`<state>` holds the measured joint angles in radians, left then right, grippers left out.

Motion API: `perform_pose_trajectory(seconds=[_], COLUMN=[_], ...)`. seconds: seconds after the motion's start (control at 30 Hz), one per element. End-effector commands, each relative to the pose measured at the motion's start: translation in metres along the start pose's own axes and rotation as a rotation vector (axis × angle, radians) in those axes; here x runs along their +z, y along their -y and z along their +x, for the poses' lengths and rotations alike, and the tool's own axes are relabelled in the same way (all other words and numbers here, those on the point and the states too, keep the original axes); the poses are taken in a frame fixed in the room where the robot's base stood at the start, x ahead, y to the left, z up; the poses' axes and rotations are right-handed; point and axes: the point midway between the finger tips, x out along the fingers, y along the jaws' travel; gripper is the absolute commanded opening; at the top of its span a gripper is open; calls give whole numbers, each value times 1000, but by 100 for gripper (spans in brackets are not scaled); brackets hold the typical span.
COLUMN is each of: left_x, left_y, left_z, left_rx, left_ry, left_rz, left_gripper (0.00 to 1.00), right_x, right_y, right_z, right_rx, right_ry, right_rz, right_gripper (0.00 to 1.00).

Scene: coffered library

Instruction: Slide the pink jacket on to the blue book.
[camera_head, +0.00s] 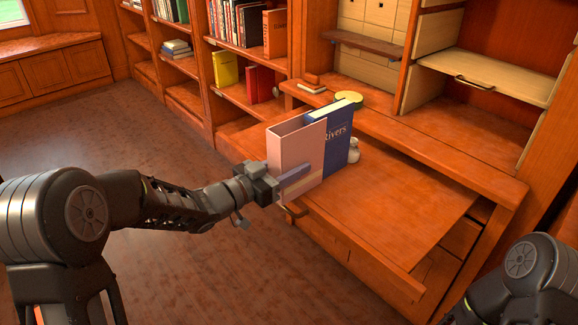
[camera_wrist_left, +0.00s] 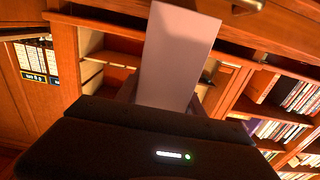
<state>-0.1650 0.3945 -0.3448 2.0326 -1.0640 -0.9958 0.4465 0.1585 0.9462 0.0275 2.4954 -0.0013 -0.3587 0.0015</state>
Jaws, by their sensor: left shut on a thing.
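The pink jacket (camera_head: 289,149) is an upright open-sided sleeve with a pale band low on its side. It stands at the left of the desk's pull-out surface. The blue book (camera_head: 338,142), lettered "Rivers", stands upright just behind and to the right of it, partly hidden by it. I cannot tell whether the book's edge is inside the jacket. My left gripper (camera_head: 291,178) is shut on the pink jacket at its lower left part. In the left wrist view a pale panel (camera_wrist_left: 178,55), likely the jacket, rises beyond the gripper. My right gripper is out of view.
The wooden desk surface (camera_head: 400,215) is clear to the right. A small white object (camera_head: 354,152) stands beside the book, and a yellow-green round item (camera_head: 349,98) lies on the ledge behind. Bookshelves (camera_head: 240,90) stand behind at the left.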

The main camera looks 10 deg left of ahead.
Motion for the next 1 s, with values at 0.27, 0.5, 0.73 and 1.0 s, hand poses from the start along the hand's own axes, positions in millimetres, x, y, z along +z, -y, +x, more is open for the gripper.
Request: perform_pose_trajectory(seconds=[0.27, 0.5, 0.73, 1.0], left_x=[0, 0, 0, 0], left_y=[0, 0, 0, 0], left_z=[7, 13, 19, 26], left_rx=[0, 0, 0, 0], left_ry=[-1, -1, -1, 0], left_rz=[0, -1, 0, 0], left_gripper=[5, 5, 5, 5], right_x=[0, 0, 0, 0], right_y=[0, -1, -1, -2], right_z=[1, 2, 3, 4], right_rx=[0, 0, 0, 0], right_ry=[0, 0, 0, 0], right_rz=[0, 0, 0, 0], right_gripper=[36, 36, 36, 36])
